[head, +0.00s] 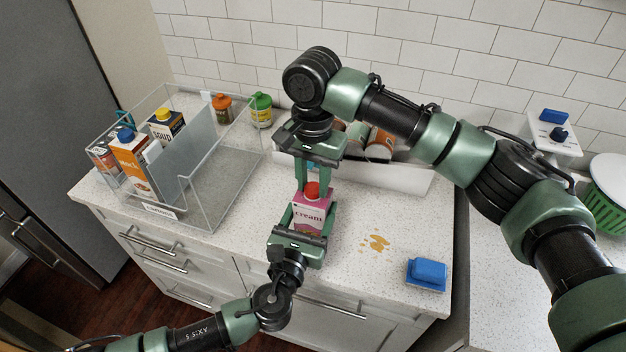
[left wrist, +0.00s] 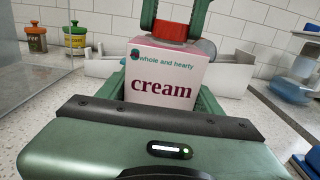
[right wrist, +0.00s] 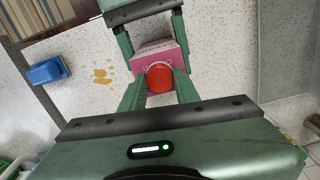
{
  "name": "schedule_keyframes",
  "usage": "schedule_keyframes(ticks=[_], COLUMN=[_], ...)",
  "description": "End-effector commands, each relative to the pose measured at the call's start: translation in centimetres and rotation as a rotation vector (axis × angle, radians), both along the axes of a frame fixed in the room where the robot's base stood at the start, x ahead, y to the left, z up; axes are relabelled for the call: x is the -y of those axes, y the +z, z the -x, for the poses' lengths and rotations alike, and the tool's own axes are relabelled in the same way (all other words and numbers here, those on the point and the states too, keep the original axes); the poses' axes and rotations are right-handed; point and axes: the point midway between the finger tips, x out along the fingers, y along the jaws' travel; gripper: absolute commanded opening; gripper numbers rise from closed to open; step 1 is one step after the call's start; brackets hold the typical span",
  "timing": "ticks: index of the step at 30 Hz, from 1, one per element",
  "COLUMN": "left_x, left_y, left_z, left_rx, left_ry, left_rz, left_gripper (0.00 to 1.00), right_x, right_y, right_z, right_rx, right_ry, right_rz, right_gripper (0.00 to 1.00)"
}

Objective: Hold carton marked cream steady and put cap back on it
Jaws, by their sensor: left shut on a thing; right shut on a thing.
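The pink and white carton marked cream (head: 309,219) stands upright on the counter, its label facing the left wrist view (left wrist: 162,80). My left gripper (head: 304,215) is shut on the carton's sides from the front. My right gripper (head: 313,186) points down from above and is shut on the red cap (head: 312,191). The cap is at the carton's top, between the right fingertips in the right wrist view (right wrist: 160,78). In the left wrist view the cap (left wrist: 172,30) looks to be at the carton top; whether it is seated I cannot tell.
A clear divided bin (head: 238,170) with several cartons stands at left. Two jars (head: 261,110) are behind it, and a white tray (head: 405,178) with jars lies behind my grippers. Tan spill spots (head: 377,242) and a blue sponge (head: 427,272) are on the counter at right.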

Motion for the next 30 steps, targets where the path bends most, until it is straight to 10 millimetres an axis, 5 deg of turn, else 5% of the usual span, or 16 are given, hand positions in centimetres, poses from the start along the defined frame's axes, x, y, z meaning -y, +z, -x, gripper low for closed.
schedule_keyframes(ticks=[9,15,28,29,30], left_x=[-0.07,-0.06,-0.07,-0.07,-0.06], left_y=[-0.11,-0.11,-0.12,-0.12,-0.12], left_z=[0.0,0.0,0.01,0.01,0.01], left_rx=[-0.001,-0.001,-0.002,-0.002,-0.002], left_ry=[0.001,0.001,0.001,0.001,0.001], left_rz=[-0.003,-0.003,-0.002,-0.002,-0.002], left_gripper=[0.0,0.0,0.0,0.0,0.0], right_x=[-0.18,0.03,0.04,0.04,0.03], right_y=[-0.07,0.02,0.05,0.05,0.05], right_z=[0.11,-0.04,-0.08,-0.08,-0.07], right_rx=[-0.004,0.001,0.003,0.003,0.002], right_ry=[-0.861,-1.26,-1.366,-1.366,-1.366], right_rz=[-0.003,0.0,-0.002,-0.002,-0.002], right_gripper=[0.0,0.0,0.0,0.39,0.5])
